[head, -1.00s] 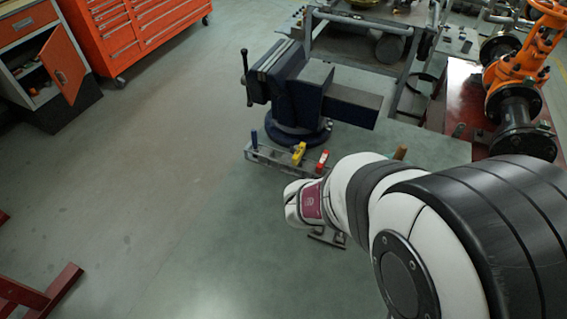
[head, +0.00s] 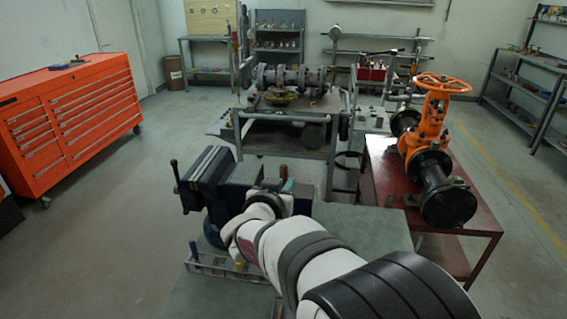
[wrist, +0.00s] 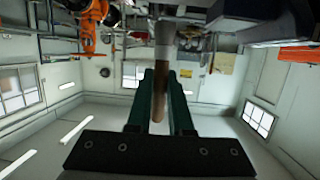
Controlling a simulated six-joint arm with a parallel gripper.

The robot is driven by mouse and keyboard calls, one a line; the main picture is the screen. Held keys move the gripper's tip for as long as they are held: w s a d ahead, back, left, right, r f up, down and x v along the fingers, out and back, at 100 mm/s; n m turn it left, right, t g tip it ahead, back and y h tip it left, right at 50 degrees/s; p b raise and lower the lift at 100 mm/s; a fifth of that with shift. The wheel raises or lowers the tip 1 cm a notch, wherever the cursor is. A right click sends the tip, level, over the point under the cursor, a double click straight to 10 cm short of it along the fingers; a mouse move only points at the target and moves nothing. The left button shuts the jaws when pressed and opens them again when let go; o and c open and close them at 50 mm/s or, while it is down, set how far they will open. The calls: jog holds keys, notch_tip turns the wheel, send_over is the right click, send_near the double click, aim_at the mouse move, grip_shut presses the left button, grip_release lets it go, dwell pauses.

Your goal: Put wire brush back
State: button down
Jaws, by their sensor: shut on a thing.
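My gripper (head: 288,186) is shut on a brown wooden handle, which I take to be the wire brush (head: 283,172). In the wrist view, the wire brush (wrist: 160,85) lies between the two green fingers (wrist: 160,76), with a pale grey part beyond the fingertips. Its bristles cannot be made out. In the head view the gripper is raised above the bench, by the vise, and my arm hides part of it. The tool rack (head: 213,267) sits on the bench in front of the vise, holding a blue-handled tool (head: 193,251) and a yellow one (head: 240,266). My arm covers its right end.
The dark blue vise (head: 205,178) stands close to the left of my gripper. The grey-green bench top (head: 365,228) is clear to the right. A red table (head: 480,217) with an orange gate valve (head: 428,132) stands further right. A cart (head: 290,138) stands behind.

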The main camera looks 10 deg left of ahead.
jog(key=w+a+f+n+y, duration=0.1)
jog(key=a+f+y, duration=0.1)
jog(key=a+f, duration=0.7)
jog(key=n+y, duration=0.2)
send_over(218, 256)
jog(key=s+d, duration=0.2)
notch_tip(218, 256, down, 6)
jog(key=f, duration=0.7)
jog(key=a+f, duration=0.1)
jog(key=f, duration=0.2)
jog(key=shift+f, duration=0.65)
jog(key=c, duration=0.8)
grip_release()
jog(key=shift+f, duration=0.15)
